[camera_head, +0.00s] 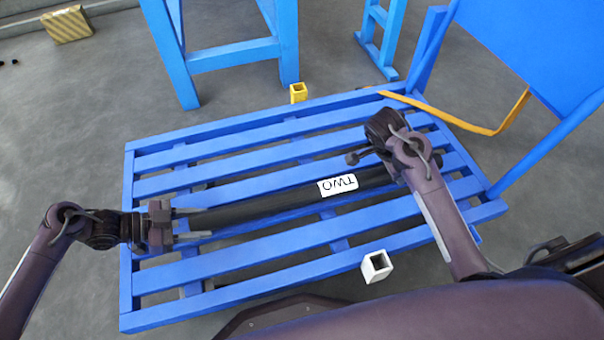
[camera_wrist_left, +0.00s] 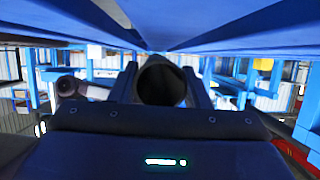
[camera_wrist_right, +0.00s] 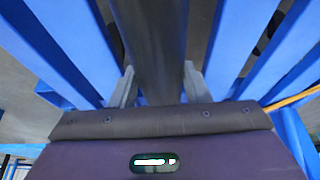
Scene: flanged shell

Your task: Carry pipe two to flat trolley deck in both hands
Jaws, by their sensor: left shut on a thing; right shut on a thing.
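Pipe two (camera_head: 262,206) is a long dark pipe with a white label reading TWO. It lies level along the blue slats of the flat trolley deck (camera_head: 240,290), over its middle. Whether it touches the slats or hangs just above them I cannot tell. My left gripper (camera_head: 192,224) is shut on its left end; the open pipe end (camera_wrist_left: 161,84) shows between the fingers in the left wrist view. My right gripper is shut around the pipe towards its right end, its fingers (camera_wrist_right: 158,84) on both sides in the right wrist view; my wrist partly hides this grip in the head view.
A yellow square socket (camera_head: 298,93) stands at the deck's far edge and a white one (camera_head: 376,267) at its near edge. A blue stand (camera_head: 235,56) is behind. A blue panel (camera_head: 540,45) rises at right, with an orange strap (camera_head: 480,129) near it.

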